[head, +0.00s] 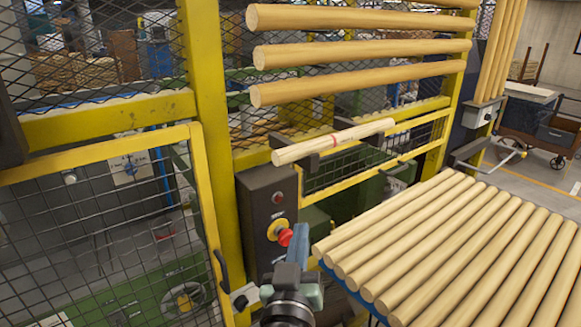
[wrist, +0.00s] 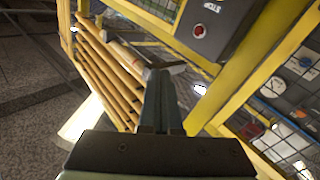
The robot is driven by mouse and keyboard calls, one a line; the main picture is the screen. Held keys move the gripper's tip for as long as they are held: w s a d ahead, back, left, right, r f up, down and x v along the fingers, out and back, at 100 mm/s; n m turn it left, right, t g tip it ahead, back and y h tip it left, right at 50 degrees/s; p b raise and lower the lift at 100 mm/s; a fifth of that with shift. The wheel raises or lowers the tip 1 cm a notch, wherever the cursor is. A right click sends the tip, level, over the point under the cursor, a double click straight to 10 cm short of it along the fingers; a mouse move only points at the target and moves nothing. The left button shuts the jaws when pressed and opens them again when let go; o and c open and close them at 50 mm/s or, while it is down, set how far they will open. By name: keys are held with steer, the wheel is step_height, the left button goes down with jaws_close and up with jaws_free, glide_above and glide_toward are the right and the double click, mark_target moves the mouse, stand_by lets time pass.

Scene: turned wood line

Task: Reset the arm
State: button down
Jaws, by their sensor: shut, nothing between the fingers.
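My gripper (head: 300,232) is in the lower middle of the head view, in front of the dark control box (head: 257,205). Its blue-grey fingers are together with nothing between them. In the head view the fingertips appear beside a red mushroom button (head: 285,237) on a yellow ring; whether they touch it I cannot tell. In the wrist view the shut fingers (wrist: 161,78) point up the middle. A red round button (wrist: 199,31) on the dark box shows there at upper right, apart from the fingers.
Light wooden rods (head: 450,235) lie side by side on a blue-edged table at right. A rod with a red mark (head: 333,141) rests on dark brackets. A yellow post (head: 208,110) and mesh gate (head: 95,235) stand at left. More rods (head: 360,50) hang across the fence.

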steer(key=s+r+m+t, duration=0.1)
steer(key=s+r+t, duration=0.15)
steer(key=r, duration=0.75)
steer(key=s+r+m+t, duration=0.1)
steer(key=s+r+t, duration=0.15)
steer(key=r, duration=0.75)
steer(key=s+a+r+t+y+b, duration=0.1)
steer(key=s+r+t+y, duration=0.1)
steer(key=s+r, duration=1.1)
step_height(320, 180, up, 2)
steer(key=shift+a+r+n+t+y, duration=0.1)
steer(key=shift+a+n+t+y, duration=0.25)
steer(key=shift+t, duration=0.25)
steer(key=shift+d, duration=0.1)
